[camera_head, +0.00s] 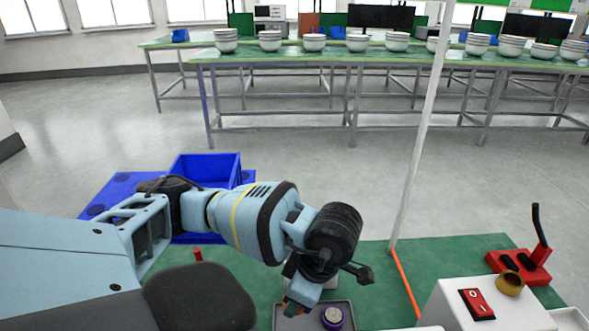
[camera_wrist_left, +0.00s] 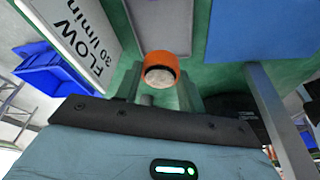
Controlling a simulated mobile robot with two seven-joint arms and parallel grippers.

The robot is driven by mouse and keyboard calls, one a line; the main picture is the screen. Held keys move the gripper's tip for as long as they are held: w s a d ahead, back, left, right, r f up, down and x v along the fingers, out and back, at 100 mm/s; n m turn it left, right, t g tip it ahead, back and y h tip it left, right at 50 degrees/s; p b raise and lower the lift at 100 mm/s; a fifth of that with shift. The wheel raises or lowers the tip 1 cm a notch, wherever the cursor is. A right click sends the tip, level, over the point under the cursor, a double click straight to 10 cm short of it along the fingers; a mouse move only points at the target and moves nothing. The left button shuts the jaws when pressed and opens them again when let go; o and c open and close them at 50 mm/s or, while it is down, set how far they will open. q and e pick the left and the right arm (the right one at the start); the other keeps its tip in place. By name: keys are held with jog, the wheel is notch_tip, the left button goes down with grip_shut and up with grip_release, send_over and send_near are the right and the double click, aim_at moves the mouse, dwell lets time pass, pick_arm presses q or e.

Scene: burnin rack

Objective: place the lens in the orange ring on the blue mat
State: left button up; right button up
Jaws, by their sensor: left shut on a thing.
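My left gripper (camera_head: 298,300) is low over the green bench, at the left end of a shallow grey tray (camera_head: 312,323). In the left wrist view its fingers (camera_wrist_left: 160,88) are shut on a short orange round piece (camera_wrist_left: 160,66) with a pale speckled face. A bit of orange also shows at the fingertips in the head view. I cannot tell whether this piece is the lens. A round purple-topped piece (camera_head: 332,317) sits in the tray. A flat blue mat (camera_head: 118,190) with dark round spots lies left, partly hidden by my arm. No orange ring shows on its visible part.
A blue bin (camera_head: 207,168) stands at the mat's far side. A white box with a red switch (camera_head: 477,303) and a red lever device (camera_head: 520,264) are at right. A thin pale post (camera_head: 418,140) rises behind the tray. A small red peg (camera_head: 198,254) stands near my arm.

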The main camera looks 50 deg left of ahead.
pick_arm(q)
notch_tip(320, 180, up, 3)
jog(key=shift+f, duration=0.15)
jog(key=shift+r+p, duration=0.3)
jog(key=shift+p, duration=0.05)
